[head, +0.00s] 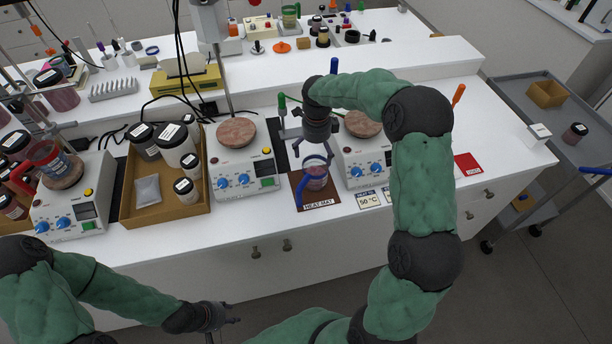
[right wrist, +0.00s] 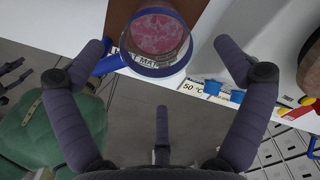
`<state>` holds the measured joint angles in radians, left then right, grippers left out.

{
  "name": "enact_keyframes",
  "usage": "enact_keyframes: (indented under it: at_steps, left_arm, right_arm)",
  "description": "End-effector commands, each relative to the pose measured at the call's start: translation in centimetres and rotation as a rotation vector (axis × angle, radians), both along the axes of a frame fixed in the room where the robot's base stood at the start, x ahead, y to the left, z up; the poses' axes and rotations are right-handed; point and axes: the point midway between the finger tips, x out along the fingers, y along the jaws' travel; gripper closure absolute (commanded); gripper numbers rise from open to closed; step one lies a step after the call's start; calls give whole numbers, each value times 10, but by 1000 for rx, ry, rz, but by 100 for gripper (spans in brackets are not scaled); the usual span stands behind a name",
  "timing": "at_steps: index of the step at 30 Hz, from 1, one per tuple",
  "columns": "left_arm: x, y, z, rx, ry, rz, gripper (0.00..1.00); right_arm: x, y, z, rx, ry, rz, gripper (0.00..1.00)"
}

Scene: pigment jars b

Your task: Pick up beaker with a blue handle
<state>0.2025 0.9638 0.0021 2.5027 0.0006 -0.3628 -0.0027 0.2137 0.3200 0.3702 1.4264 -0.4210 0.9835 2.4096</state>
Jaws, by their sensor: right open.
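The beaker with a blue handle (head: 315,177) stands upright on the brown heat mat (head: 318,203) and holds something pinkish red. Its blue handle (head: 299,196) faces front left. In the right wrist view, the beaker (right wrist: 157,40) shows its round mouth, with the handle (right wrist: 104,66) at its left. My right gripper (head: 316,145) is open just above the beaker. In its wrist view its fingers (right wrist: 161,46) are spread on either side of the beaker, one near the handle; contact is not visible. My left gripper (head: 230,315) hangs low in front of the bench, its jaw opening unclear.
Hotplates flank the mat on the left (head: 246,172) and right (head: 349,170). A red-handled beaker (head: 46,158) stands on the far-left hotplate. A cardboard tray (head: 150,206) holds several jars. A red mat (head: 467,165) lies at the right. A "50 °C" card (head: 368,200) lies near the front edge.

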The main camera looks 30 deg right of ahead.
Motion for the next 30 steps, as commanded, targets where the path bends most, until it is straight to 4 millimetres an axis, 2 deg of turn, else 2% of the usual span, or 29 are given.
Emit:
enact_keyframes:
  at_steps: [4, 14, 24, 30]
  left_arm:
    - [-1, 0, -2, 0, 2, -1, 60]
    - [-1, 0, -3, 0, 1, 0, 60]
    - [-1, 0, -6, 0, 1, 0, 60]
    - [-1, 0, -5, 0, 1, 0, 60]
  right_arm:
    - [-1, -1, -24, -1, 2, -1, 0]
    - [-1, 1, -43, -1, -1, 0, 0]
    - [-3, 3, -86, 0, 1, -1, 0]
    - [-2, 3, -89, -1, -2, -1, 0]
